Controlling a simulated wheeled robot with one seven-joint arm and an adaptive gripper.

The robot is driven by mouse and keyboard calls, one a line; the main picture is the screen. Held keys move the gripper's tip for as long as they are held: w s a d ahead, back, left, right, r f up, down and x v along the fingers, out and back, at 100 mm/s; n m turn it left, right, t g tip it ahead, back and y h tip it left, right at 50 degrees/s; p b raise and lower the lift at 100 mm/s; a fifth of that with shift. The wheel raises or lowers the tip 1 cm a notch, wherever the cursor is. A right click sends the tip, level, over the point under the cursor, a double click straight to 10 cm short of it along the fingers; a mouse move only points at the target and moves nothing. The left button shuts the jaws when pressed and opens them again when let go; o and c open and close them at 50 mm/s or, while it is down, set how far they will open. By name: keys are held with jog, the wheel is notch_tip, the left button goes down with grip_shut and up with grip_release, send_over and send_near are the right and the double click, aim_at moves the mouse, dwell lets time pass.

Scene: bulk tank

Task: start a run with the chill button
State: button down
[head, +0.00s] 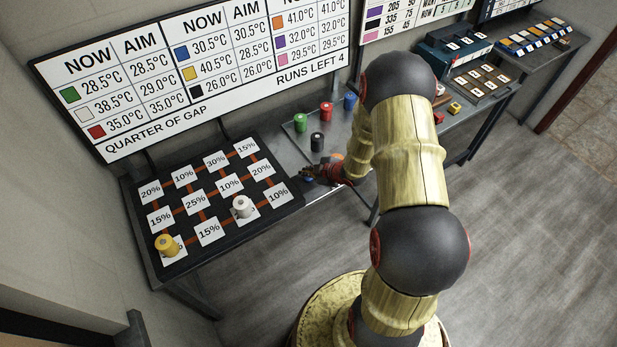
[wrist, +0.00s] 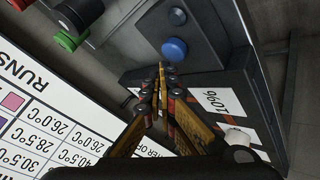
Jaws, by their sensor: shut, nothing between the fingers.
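In the wrist view a round blue button (wrist: 174,50) sits on a dark grey box, with a smaller, darker round knob (wrist: 177,16) beside it. No label shows on the button, so I cannot read whether it is the chill button. My gripper (wrist: 161,72) is shut and empty, with its fingertips close to the blue button in the picture. I cannot tell whether they touch it. In the head view my gripper (head: 318,173) is over the table just right of the black board, and largely hides the button box.
The black board (head: 295,203) holds white percent tiles, a yellow cylinder (head: 167,244) and a white cylinder (head: 242,207). Green (head: 300,122), red (head: 326,111) and black (head: 317,141) cylinders stand behind my gripper. The wall sign (head: 190,75) reads "RUNS LEFT 4".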

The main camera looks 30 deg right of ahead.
aim_at(307, 179)
jog(key=shift+f+b, duration=0.3)
jog(key=shift+f, duration=0.1)
jog(key=shift+f+b, duration=0.4)
jog(key=shift+f, duration=0.1)
dwell(0.7)
jog(key=shift+r, duration=0.1)
jog(key=shift+r+p, duration=0.75)
jog(key=shift+r, duration=0.1)
notch_tip(307, 179, up, 5)
jog(key=p, duration=0.4)
dwell(0.6)
